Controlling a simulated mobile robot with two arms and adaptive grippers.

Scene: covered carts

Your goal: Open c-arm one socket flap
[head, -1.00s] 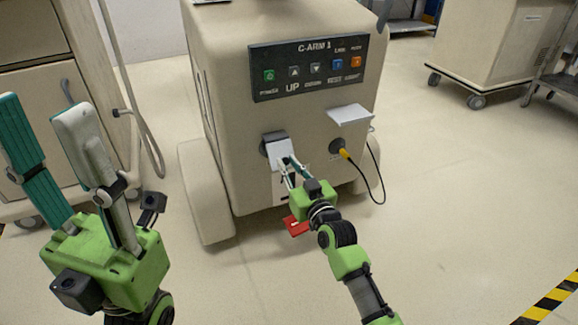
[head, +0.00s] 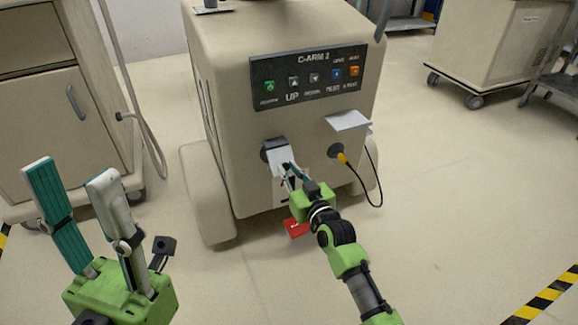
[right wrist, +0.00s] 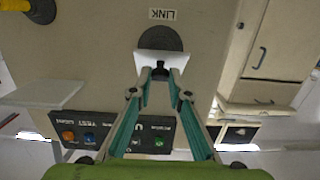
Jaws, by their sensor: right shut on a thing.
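The c-arm cart (head: 225,130) stands in the middle of the head view, with a dark button panel (head: 305,75) on its front. Below the panel on the left is a round dark socket with a pale flap (head: 279,156), sloping out and down. My right gripper (head: 288,168) is shut on this flap's free edge, partly hiding it. In the right wrist view, seen upside down, the fingertips (right wrist: 161,75) meet the flap (right wrist: 160,60) beside the dark round socket (right wrist: 160,38), near a LINK label. My left gripper (head: 70,168) is open and empty, left of the cart.
A red piece (head: 296,228) shows low under my right gripper. A drawer cabinet (head: 50,120) stands left; the right floor is open.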

